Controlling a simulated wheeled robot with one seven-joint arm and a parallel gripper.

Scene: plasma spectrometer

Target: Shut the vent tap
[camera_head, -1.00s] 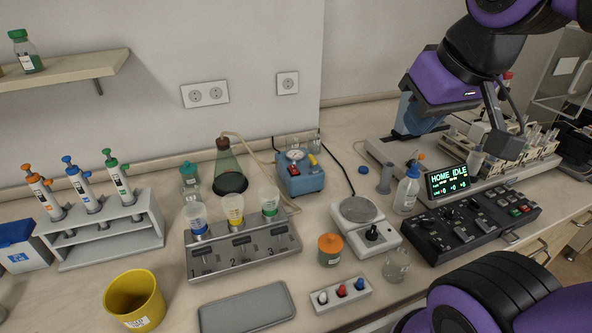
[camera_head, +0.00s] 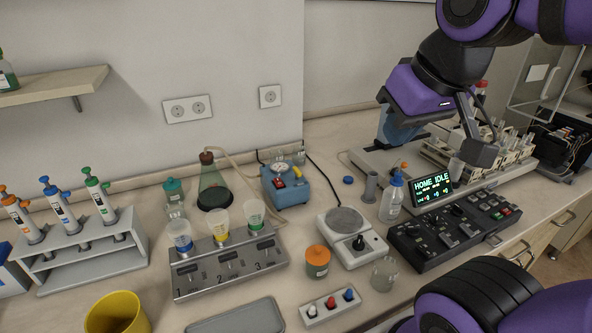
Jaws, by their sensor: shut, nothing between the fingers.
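The vent tap appears to be the small yellow handle (camera_head: 299,158) on top of the blue pump box (camera_head: 287,186), which stands near the wall. The handle looks tilted, but it is too small to tell its exact setting. The pump also carries a round gauge and a red switch. A hose runs toward the green flask (camera_head: 213,187).
A filter manifold (camera_head: 220,277) with several cups stands in front of the pump. A stirrer plate (camera_head: 352,235), wash bottle (camera_head: 392,198) and black control panel (camera_head: 455,232) lie between pump and gripper. A pipette rack (camera_head: 85,262) is at left.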

